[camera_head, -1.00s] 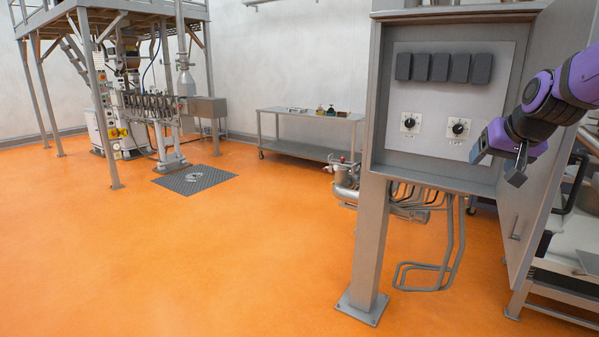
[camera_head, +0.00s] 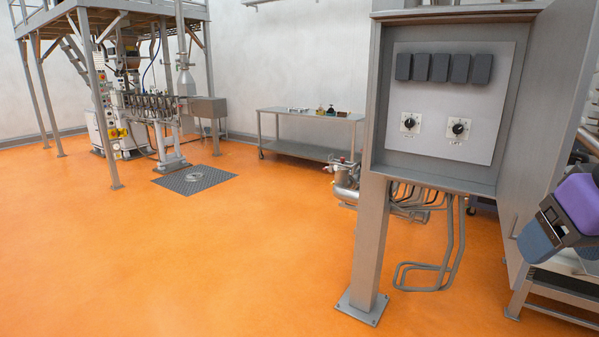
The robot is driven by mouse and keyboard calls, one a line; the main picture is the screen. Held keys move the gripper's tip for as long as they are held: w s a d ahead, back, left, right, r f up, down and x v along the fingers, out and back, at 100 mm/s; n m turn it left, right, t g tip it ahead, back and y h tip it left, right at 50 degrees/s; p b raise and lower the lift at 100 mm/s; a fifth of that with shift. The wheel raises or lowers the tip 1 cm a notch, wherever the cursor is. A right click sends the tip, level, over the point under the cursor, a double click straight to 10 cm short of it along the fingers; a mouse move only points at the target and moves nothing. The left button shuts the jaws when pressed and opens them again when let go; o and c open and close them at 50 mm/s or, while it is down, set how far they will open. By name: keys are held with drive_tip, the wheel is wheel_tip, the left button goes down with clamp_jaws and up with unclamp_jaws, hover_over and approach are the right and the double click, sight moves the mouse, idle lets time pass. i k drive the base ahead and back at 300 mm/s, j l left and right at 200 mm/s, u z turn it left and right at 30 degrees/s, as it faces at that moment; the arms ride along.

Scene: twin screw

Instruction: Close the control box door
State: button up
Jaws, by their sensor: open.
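The grey control box (camera_head: 378,90) stands on a post, with its front open. Inside is a light panel (camera_head: 428,128) with several dark blocks in a row and two dials. The box door (camera_head: 535,110) stands wide open on the right side, its face running toward me. My gripper (camera_head: 532,245), purple and dark, is at the right edge of the view, low by the door's near edge, and covers part of it. It is open and holds nothing that I can see. I cannot tell whether it touches the door.
Grey pipes (camera_head: 445,250) hang below the box beside its post (camera_head: 370,250). A metal frame or table (camera_head: 560,292) stands behind the door at the lower right. A steel table (camera_head: 310,112) and a machine (camera_head: 150,105) are farther back. The orange floor at left is clear.

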sight(563, 54)
drive_tip(key=l, duration=0.8)
drive_tip(key=i+l+z, duration=0.15)
drive_tip(key=l, duration=0.65)
drive_tip(key=k+u, duration=0.1)
drive_tip(key=u, duration=0.6)
